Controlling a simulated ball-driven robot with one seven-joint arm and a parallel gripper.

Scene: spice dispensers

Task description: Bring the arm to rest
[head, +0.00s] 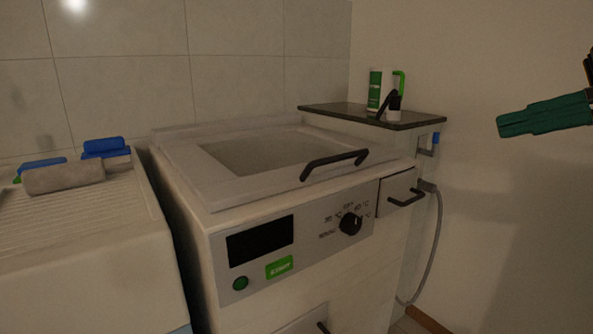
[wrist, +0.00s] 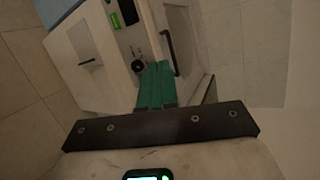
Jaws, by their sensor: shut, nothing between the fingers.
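My gripper (head: 503,125) shows at the right edge of the head view, with its green fingers pointing left in front of the bare wall. The fingers lie together, shut, with nothing between them. In the wrist view my gripper (wrist: 157,66) is also shut, its green fingers side by side over the view of the machine. It is apart from the counter and the machine in the head view. The rest of the arm is mostly out of the head view.
A white machine (head: 300,222) with a black-handled lid and a dial fills the middle. A dark shelf (head: 345,115) behind it holds a green-labelled bottle (head: 375,90) and a small white bottle (head: 394,108). A drainboard (head: 80,215) with a grey roll (head: 63,177) stands left. Open space lies right.

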